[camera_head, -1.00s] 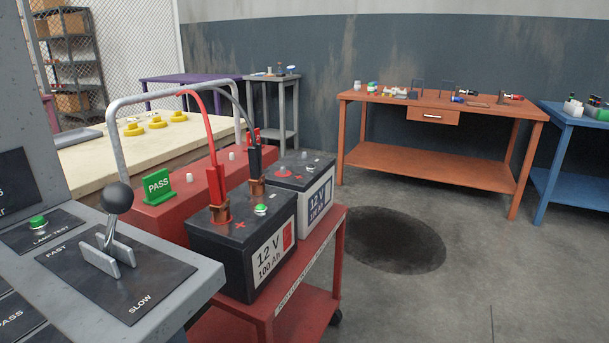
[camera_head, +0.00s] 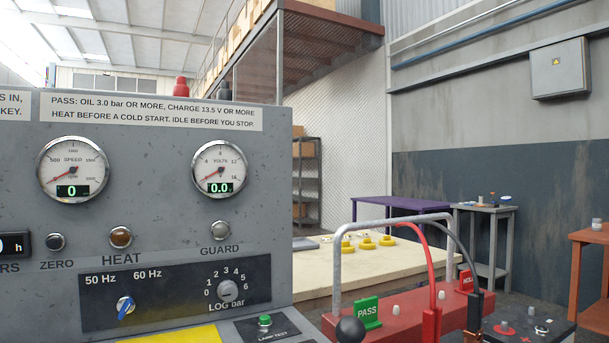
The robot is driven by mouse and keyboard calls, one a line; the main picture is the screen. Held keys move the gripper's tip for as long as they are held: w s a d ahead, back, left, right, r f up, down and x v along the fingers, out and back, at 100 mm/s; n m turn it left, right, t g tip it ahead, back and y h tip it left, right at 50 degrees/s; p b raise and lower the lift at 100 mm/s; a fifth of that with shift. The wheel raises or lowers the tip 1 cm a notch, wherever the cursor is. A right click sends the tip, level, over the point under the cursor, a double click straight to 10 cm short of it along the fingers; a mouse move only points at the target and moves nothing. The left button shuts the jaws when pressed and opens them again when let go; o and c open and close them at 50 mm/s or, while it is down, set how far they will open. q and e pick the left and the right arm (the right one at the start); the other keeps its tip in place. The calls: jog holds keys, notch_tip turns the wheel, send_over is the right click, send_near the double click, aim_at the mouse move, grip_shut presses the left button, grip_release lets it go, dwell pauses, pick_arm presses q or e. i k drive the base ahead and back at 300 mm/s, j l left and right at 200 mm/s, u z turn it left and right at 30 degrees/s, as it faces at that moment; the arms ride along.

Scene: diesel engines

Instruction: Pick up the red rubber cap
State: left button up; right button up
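A small red domed piece (camera_head: 181,87) stands upright on top of the grey control panel (camera_head: 180,235), beside a dark piece of similar shape (camera_head: 224,90). I cannot tell whether it is the red rubber cap. A small red round part also shows on the black battery (camera_head: 525,330) at the lower right, too small to make out. Neither of my grippers is in view.
The panel with its gauges and knobs fills the left. A red cart (camera_head: 395,322) with a grey handle and cables stands at the lower right. Behind it are a pale table (camera_head: 385,262) with yellow pieces, a purple table (camera_head: 400,204) and a grey stand (camera_head: 485,212).

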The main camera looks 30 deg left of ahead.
aim_at(181, 89)
jog(key=u, duration=1.7)
jog(key=k+l+u, duration=0.1)
jog(key=u, duration=0.85)
jog(key=l, duration=0.1)
